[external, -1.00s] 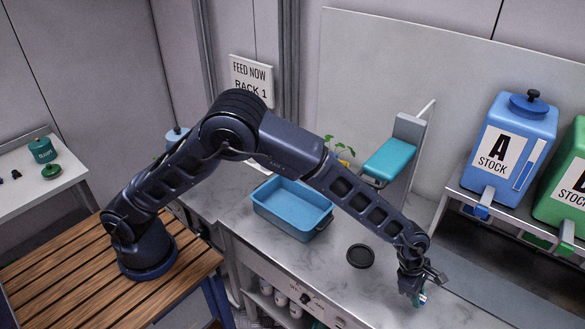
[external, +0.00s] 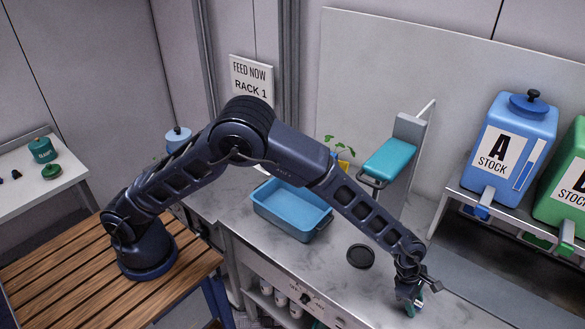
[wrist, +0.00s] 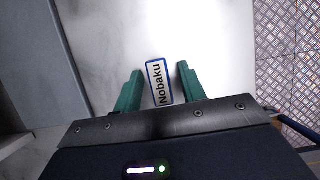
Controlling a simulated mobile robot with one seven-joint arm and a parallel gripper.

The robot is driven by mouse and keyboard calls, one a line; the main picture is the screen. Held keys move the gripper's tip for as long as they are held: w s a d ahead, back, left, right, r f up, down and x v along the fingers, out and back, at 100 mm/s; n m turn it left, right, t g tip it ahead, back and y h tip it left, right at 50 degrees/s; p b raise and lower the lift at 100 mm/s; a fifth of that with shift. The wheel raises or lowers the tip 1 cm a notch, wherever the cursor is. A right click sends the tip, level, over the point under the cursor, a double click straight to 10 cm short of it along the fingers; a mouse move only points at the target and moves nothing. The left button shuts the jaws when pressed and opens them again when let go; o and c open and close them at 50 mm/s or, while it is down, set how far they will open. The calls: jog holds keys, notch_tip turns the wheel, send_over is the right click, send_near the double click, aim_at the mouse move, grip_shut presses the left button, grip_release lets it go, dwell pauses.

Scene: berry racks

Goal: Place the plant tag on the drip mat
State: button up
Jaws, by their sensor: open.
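My gripper is open and points down near the counter's front edge in the external view (external: 411,306); I cannot make out the tag there. A dark round disc (external: 360,256), which looks like the drip mat, lies flat and empty on the counter, up and left of my gripper.
A blue tray (external: 291,208) stands left of the disc. Behind are a teal platform (external: 388,160) on a grey stand and a small green plant (external: 340,146). Blue (external: 509,150) and green (external: 567,185) stock tanks stand on a shelf at right. Marble counter around the disc is clear.

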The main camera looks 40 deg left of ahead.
jog(key=shift+r, duration=0.1)
jog(key=shift+v, duration=2.05)
